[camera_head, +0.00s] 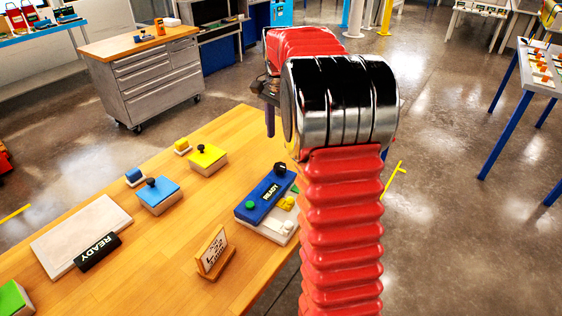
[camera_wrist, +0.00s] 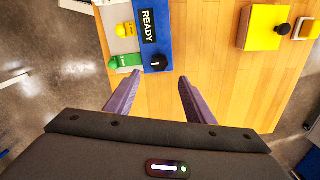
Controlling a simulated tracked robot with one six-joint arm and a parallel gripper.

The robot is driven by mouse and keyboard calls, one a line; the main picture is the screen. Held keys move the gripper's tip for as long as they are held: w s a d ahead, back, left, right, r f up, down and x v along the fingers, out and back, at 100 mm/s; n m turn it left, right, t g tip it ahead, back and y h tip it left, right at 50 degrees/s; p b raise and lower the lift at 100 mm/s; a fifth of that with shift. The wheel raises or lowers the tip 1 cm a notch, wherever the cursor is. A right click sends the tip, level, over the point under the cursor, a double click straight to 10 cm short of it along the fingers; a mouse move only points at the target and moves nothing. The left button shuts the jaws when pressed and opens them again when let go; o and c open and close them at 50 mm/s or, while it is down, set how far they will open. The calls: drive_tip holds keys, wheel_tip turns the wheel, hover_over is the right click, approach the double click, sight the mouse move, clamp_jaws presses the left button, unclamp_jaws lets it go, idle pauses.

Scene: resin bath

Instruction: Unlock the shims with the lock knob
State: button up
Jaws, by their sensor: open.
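The black lock knob (camera_head: 280,168) stands at the far end of a blue panel (camera_head: 262,200) marked READY, on a white base. In the wrist view the knob (camera_wrist: 158,62) shows a small white mark and lies just beyond the gap between my fingertips. My gripper (camera_wrist: 160,77) is open and empty, with two purple fingers apart; I see no contact with the knob. Beside the panel in the wrist view are a green piece (camera_wrist: 125,62) and a yellow piece (camera_wrist: 125,29), possibly the shims. In the head view, my arm hides most of my gripper.
The wooden table (camera_head: 140,250) also holds a yellow block (camera_head: 207,159) and a blue block (camera_head: 158,196) with black knobs, a white plate (camera_head: 80,232) and a small sign stand (camera_head: 214,252) near the panel. Bare wood lies between them.

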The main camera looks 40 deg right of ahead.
sight(280, 165)
wheel_tip(280, 165, down, 11)
drive_tip(key=shift+r, duration=0.1)
idle(0.3)
drive_tip(key=shift+w, duration=0.1)
drive_tip(key=c, duration=1.1)
